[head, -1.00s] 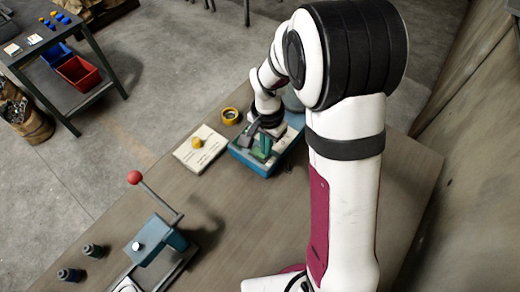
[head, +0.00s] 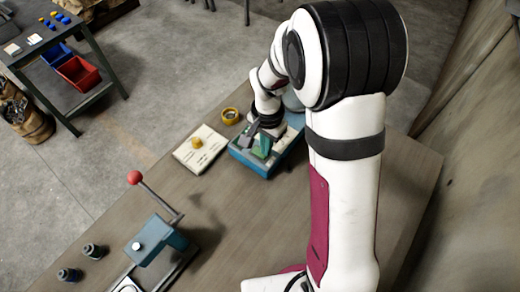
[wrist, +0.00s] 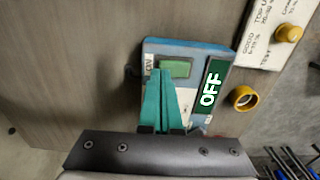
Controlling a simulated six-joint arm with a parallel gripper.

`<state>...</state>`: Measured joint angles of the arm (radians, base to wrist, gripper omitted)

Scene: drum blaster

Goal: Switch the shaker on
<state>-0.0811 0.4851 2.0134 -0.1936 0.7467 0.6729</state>
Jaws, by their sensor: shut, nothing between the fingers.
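The shaker is a blue box with a pale top panel, seen in the head view (head: 242,157) and in the wrist view (wrist: 190,45). In the wrist view its panel has a small green screen (wrist: 175,68), an ON label (wrist: 149,63) at the left and a dark green strip marked OFF (wrist: 211,85) at the right. My gripper (wrist: 158,74) is shut and empty, its teal fingers over the panel's left part, close to the ON label. The fingers hide part of the panel. I cannot tell whether they touch it.
A red-knobbed lever press (head: 155,240) and two small dark jars stand nearer on the bench (head: 240,230). The bench between is clear.

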